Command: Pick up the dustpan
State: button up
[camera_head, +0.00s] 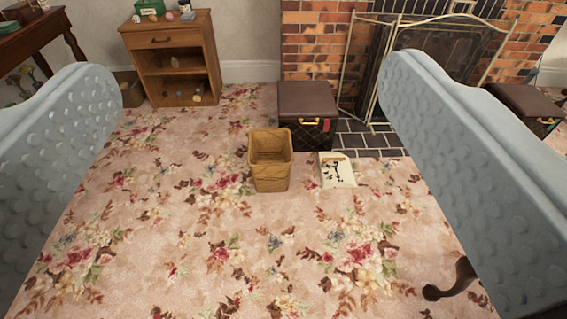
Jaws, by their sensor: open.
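My gripper (248,95) is open and empty. Its two grey, dimpled fingers stand wide apart at the left and right of the view, with floor and furniture visible between them. I cannot make out a dustpan for certain. A flat cream item with dark markings and a brown strip along its top (338,172) lies on the carpet by the hearth, well ahead of the fingers; I cannot tell what it is. The fingers hide parts of the floor at both sides.
A tan wicker basket (270,165) stands on the flowered carpet (200,270). Behind are a brown-topped stool (307,100), a wooden cabinet (175,55) and a fireplace screen (440,55). A dark curved piece (453,280) shows at lower right. The near carpet is mostly clear.

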aim_at(345, 169)
jog(key=i+l+z, duration=0.1)
jog(key=i+z, duration=0.25)
jog(key=i, duration=0.75)
jog(key=i+j+z, duration=0.15)
jog(key=i+z, duration=0.15)
jog(key=i, duration=0.75)
